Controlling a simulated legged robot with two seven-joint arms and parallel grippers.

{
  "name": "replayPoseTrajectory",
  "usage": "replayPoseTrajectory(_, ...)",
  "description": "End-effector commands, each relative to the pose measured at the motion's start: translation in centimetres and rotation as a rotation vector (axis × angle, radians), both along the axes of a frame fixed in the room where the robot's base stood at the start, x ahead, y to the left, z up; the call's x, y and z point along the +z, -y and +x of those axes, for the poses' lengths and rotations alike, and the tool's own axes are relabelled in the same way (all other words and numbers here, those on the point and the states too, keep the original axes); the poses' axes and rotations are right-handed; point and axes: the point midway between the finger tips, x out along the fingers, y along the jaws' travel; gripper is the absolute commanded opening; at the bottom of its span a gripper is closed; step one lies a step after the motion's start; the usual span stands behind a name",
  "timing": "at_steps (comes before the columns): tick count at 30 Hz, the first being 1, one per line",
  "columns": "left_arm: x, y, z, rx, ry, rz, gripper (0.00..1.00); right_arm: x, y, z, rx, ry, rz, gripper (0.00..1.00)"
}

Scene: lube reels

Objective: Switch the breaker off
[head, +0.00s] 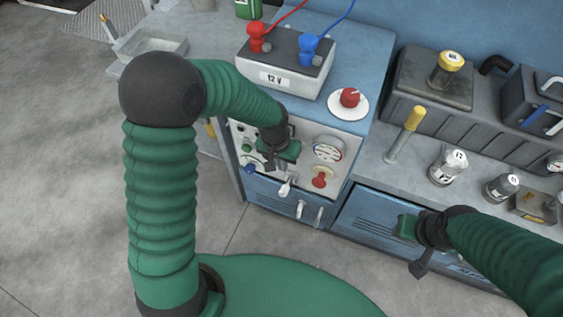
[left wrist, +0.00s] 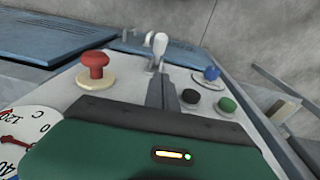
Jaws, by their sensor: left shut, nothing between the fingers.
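A white-handled lever (head: 285,188), which looks like the breaker, is low on the white control panel (head: 302,170) of the blue cabinet. In the left wrist view the lever (left wrist: 158,45) stands just beyond the tips of my left gripper (left wrist: 156,84). In the head view my left gripper (head: 270,164) is close in front of the panel, above and left of the lever. Its fingers are shut and empty; whether they touch the lever I cannot tell. My right gripper (head: 419,266) is at the lower right, away from the panel; its fingers are not clear.
A red knob (head: 319,179), a gauge (head: 327,149) and a blue knob (head: 250,168) are on the panel near my left gripper.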

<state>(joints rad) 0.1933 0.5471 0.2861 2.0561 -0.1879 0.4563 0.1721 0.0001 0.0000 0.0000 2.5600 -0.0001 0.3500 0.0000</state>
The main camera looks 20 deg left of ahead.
Motion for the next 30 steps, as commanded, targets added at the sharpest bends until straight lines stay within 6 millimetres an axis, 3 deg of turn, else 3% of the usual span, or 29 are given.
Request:
replayPoseTrajectory(1, -1.6, 0.1, 0.1, -0.001, -0.003, -0.001, 0.00, -0.8, 0.0, 0.0, 0.000, 0.000, 0.000, 0.36)
replayPoseTrajectory(6, -5.3, 0.4, 0.4, -0.001, -0.004, 0.000, 0.00, -2.0, 0.0, 0.0, 0.000, 0.000, 0.000, 0.36)
replayPoseTrajectory(12, -7.7, 0.9, -0.9, -0.001, -0.001, 0.000, 0.00, -3.0, 0.0, 0.0, 0.000, 0.000, 0.000, 0.36)
replayPoseTrajectory(30, -8.3, 1.0, -0.7, -0.001, 0.014, 0.000, 0.00, -3.4, 0.0, 0.0, 0.000, 0.000, 0.000, 0.36)
